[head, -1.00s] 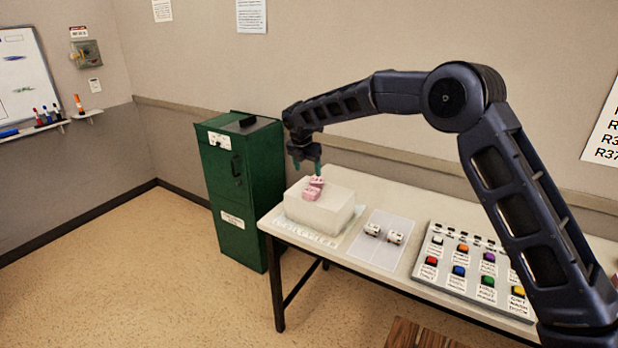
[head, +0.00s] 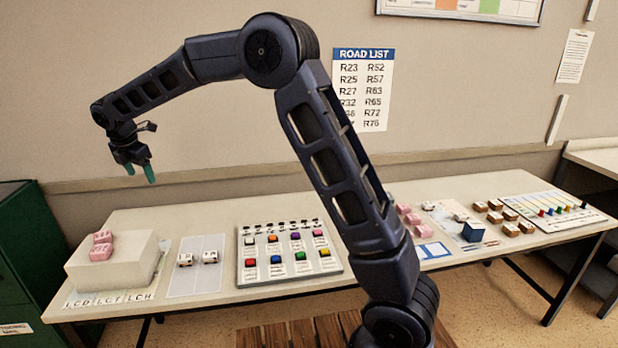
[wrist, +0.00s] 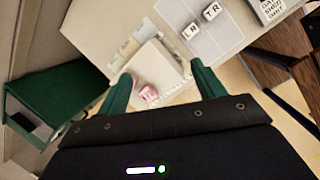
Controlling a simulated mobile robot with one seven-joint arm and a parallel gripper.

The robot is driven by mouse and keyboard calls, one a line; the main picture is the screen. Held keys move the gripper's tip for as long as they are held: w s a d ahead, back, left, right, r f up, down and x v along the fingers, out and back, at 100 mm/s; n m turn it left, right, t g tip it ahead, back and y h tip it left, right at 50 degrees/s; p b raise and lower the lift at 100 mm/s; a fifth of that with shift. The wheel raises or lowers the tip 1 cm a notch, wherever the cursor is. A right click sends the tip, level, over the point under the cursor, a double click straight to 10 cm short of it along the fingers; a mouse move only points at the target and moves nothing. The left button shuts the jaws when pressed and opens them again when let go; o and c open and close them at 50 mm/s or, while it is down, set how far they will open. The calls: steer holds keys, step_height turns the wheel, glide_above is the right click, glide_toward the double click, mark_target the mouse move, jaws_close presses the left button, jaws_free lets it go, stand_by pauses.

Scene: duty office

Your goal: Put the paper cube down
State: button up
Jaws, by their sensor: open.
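A large white block (head: 140,270), which looks like the paper cube, rests on the left end of the table (head: 210,218). Small pink lettered cubes (head: 102,245) sit on top of it, touching each other. The white block (wrist: 158,62) and pink cubes (wrist: 148,94) also show in the wrist view, below and between the fingers. My gripper (head: 140,171) is open and empty, with green fingers. It hangs well above the table, apart from the block and cubes.
Two white lettered cubes (head: 209,257) stand on a pale mat (head: 196,285). A panel of coloured buttons (head: 288,253) is right of them. Pink, white and brown cubes (head: 495,216) cover the right of the table. A green cabinet (head: 20,255) stands at the left.

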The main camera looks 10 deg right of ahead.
steer(key=w+d+r+m, duration=0.1)
steer(key=d+r+m, duration=0.3)
steer(key=d, duration=0.7)
steer(key=w+d+r+m, duration=0.1)
steer(key=d+r+m, duration=0.25)
steer(key=d, duration=0.65)
steer(key=s+d+r+m, duration=0.2)
steer(key=s+d+m, duration=0.1)
steer(key=d, duration=0.6)
steer(key=s+d+r+m, duration=0.2)
steer(key=d+m, duration=0.2)
steer(key=d, duration=0.5)
steer(key=s+d+f+m, duration=0.4)
steer(key=s+d+m, duration=0.3)
steer(key=s+d, duration=0.4)
steer(key=s+d+f+m+t, duration=0.1)
steer(key=s+d+f+m, duration=0.2)
steer(key=s+d+m, duration=0.5)
steer(key=s+d, duration=0.3)
steer(key=shift+s+d+f, duration=0.15)
steer(key=shift+d+f, duration=0.1)
steer(key=shift+f, duration=0.15)
steer(key=shift+o, duration=0.5)
